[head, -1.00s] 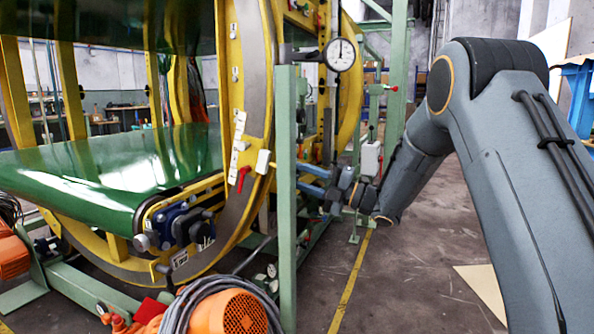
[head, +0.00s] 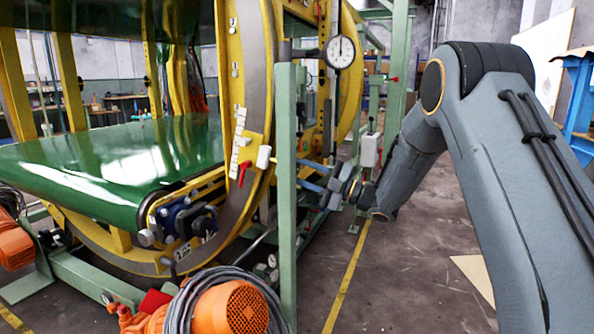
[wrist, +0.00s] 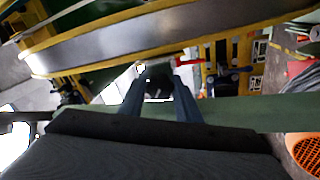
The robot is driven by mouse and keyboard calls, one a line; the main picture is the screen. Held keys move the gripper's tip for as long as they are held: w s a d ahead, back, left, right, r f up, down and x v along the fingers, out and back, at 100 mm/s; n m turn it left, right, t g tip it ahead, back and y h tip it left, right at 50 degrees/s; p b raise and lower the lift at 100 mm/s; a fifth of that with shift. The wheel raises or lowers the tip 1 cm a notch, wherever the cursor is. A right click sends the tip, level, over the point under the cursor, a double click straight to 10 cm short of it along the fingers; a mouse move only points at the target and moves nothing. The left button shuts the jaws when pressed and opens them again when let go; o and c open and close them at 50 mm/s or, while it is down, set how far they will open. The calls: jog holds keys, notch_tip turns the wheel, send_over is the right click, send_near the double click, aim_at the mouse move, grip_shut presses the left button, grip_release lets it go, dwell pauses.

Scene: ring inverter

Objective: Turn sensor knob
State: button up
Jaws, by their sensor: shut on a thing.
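My gripper (head: 303,176) reaches left from the arm's end to the green post, which hides its fingertips in the head view. In the wrist view its two blue-grey fingers (wrist: 158,82) stand apart, shut on a dark part (wrist: 158,73) that I take to be the sensor knob. Its shape and turn angle are too dark to tell. A white box (head: 263,157) shows just left of the post, on the yellow ring (head: 256,100). A red lever (head: 244,170) hangs beside the box; it also shows near the fingertips in the wrist view (wrist: 190,62).
The green post (head: 287,220) stands close by my fingers, with a round dial gauge (head: 340,52) at its top. A green conveyor belt (head: 105,170) lies left. An orange motor (head: 232,307) and coiled cables are in front. Floor right of the yellow line (head: 345,285) is mostly clear.

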jog(key=o, duration=1.1)
jog(key=shift+c, duration=0.2)
jog(key=v, duration=0.7)
jog(key=shift+d, duration=0.4)
jog(key=shift+f, duration=0.1)
